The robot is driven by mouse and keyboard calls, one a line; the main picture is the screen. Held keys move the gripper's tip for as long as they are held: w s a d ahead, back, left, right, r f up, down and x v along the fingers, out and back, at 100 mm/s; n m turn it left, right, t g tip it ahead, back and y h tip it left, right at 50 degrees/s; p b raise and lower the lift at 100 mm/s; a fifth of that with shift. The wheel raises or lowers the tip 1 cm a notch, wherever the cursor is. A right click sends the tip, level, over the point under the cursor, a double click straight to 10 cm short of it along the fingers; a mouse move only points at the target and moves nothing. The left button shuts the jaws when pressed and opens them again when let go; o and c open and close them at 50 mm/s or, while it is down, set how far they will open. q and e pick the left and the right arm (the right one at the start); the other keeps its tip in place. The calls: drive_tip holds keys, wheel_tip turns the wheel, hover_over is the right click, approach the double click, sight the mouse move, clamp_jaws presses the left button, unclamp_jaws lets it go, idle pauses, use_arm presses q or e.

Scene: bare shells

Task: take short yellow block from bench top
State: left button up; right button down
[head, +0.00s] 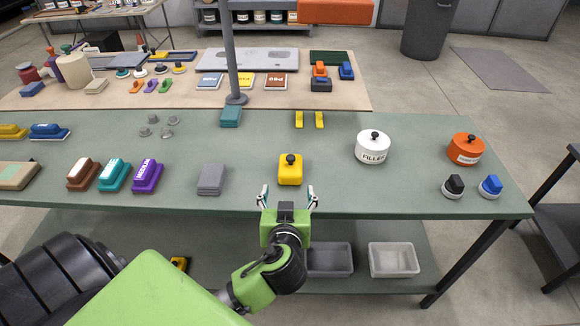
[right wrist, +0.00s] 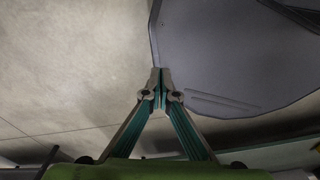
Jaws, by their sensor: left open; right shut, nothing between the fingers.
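A short yellow block (head: 290,173) with a black knob on top stands upright near the front edge of the green bench top (head: 345,198). My left gripper (head: 288,192) is open and empty at the front edge. Its two fingers are spread wider than the block, and the block is just beyond the fingertips. I cannot tell if they touch. Two small narrow yellow pieces (head: 299,120) (head: 319,120) sit farther back on the bench. My right gripper (right wrist: 159,78) shows only in the right wrist view, shut and empty, away from the bench things.
A grey block (head: 212,180) stands left of the yellow block. A white FILLER pot (head: 372,147) and an orange pot (head: 466,149) stand to the right. A grey post (head: 231,55) rises at the back. Bins (head: 394,260) sit on the lower shelf.

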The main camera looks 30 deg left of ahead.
use_arm(q)
drive_tip(key=p, duration=0.1)
approach(291, 164)
drive_tip(key=shift+w+a+f, duration=0.85)
drive_tip(key=shift+w+f, duration=0.1)
drive_tip(key=shift+f, duration=0.2)
drive_tip(key=shift+w+a+r+p, duration=0.1)
drive_tip(key=shift+w+a+p, duration=0.15)
drive_tip(key=shift+w+p, duration=0.25)
drive_tip(key=p+x, duration=0.1)
drive_tip(key=x, duration=0.3)
drive_tip(key=shift+w+r, duration=0.15)
drive_tip(key=shift+w, duration=0.1)
drive_tip(key=c, duration=1.4)
drive_tip(key=shift+a, duration=0.1)
drive_tip(key=shift+c, duration=0.9)
use_arm(e)
drive_tip(key=r, duration=0.2)
drive_tip(key=d+r, duration=0.1)
drive_tip(key=shift+w+r, duration=0.3)
drive_tip(key=shift+w, duration=0.1)
use_arm(q)
drive_tip(key=shift+r, duration=0.1)
use_arm(e)
drive_tip(key=shift+f, duration=0.1)
